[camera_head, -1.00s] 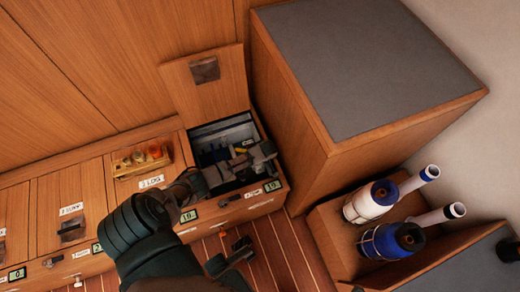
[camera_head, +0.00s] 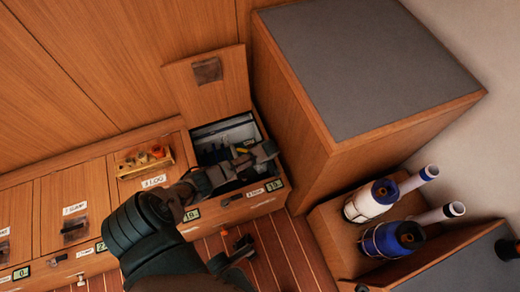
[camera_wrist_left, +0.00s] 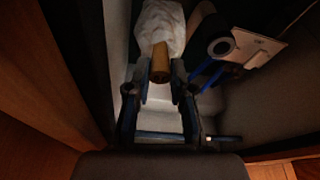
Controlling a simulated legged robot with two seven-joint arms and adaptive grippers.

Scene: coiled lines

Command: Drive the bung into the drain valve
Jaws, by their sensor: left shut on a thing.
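My left gripper (camera_head: 245,160) reaches into an open locker (camera_head: 272,197) in the bench. In the left wrist view its fingers (camera_wrist_left: 161,82) are shut on a tan wooden peg, which looks like the bung (camera_wrist_left: 160,62). The bung's end faces the camera, and a crumpled white bag or cloth (camera_wrist_left: 158,25) is directly behind it. I cannot make out the drain valve in either view. A dark jaw-like part (camera_head: 232,260) below the locker may be my right gripper; its opening is unclear.
The locker lid (camera_head: 207,85) stands raised. A grey-topped cabinet (camera_head: 370,65) and strapped bottles (camera_head: 393,238) are at right. Locker walls close in around my gripper.

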